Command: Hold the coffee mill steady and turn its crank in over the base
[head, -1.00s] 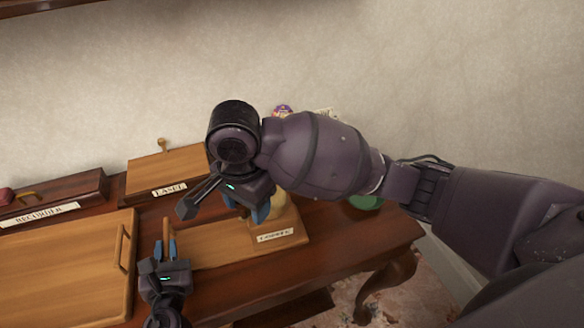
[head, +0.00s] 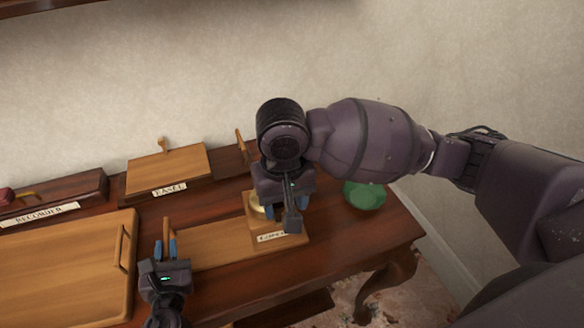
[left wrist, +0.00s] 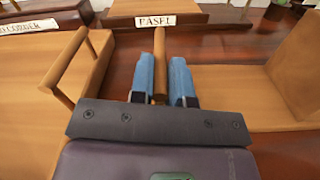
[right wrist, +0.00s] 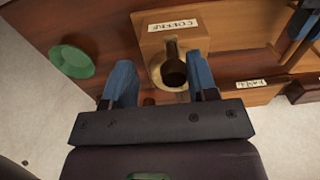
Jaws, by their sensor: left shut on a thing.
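The coffee mill's wooden base (head: 262,236) bears a COFFEE label and a brass bowl (right wrist: 157,66) with a dark centre. A board (head: 205,244) runs left from it. My left gripper (head: 165,250) is shut on an upright wooden post (left wrist: 159,62) near the board's left end. My right gripper (right wrist: 163,83) is open above the mill, a blue finger on each side of the bowl. It hides part of the mill in the head view.
A green object (head: 364,194) stands right of the mill, near the table's right end. A large wooden panel with a handle (head: 60,268) lies left of my left gripper. The EASEL box (head: 166,172) and RECORDER box (head: 60,196) stand behind.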

